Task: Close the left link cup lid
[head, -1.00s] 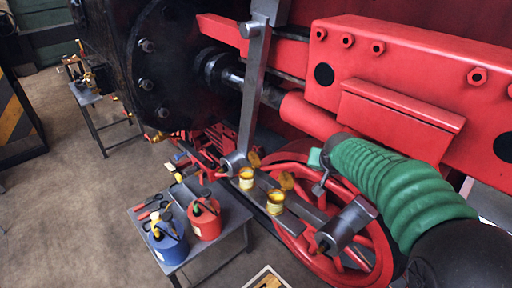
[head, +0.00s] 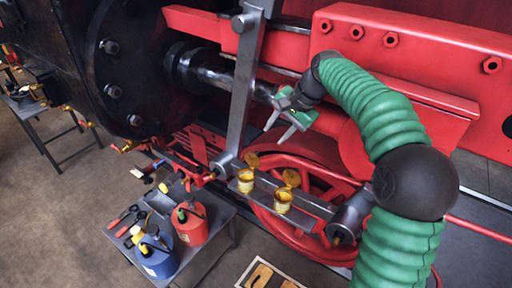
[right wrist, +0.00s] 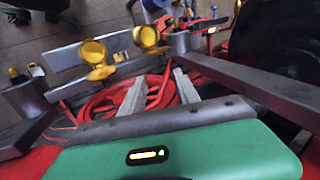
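Two small yellow cups sit on a grey steel link, each with its round yellow lid tipped up and open. The left link cup (head: 246,183) has its lid (head: 252,160) standing at its back; the right cup (head: 282,202) has its lid (head: 291,177) likewise. In the right wrist view the left cup's lid (right wrist: 149,36) shows nearer the lever. My right gripper (head: 278,134) is open and empty, above and behind the cups, touching neither. Its two fingers (right wrist: 160,92) are spread in the wrist view. My left gripper is out of view.
A steel lever (head: 243,95) rises just left of the left cup. The red wheel (head: 310,235) lies below the link and a red beam (head: 400,55) behind it. A small table (head: 215,228) holds red and blue oil cans. A rod runs above the gripper.

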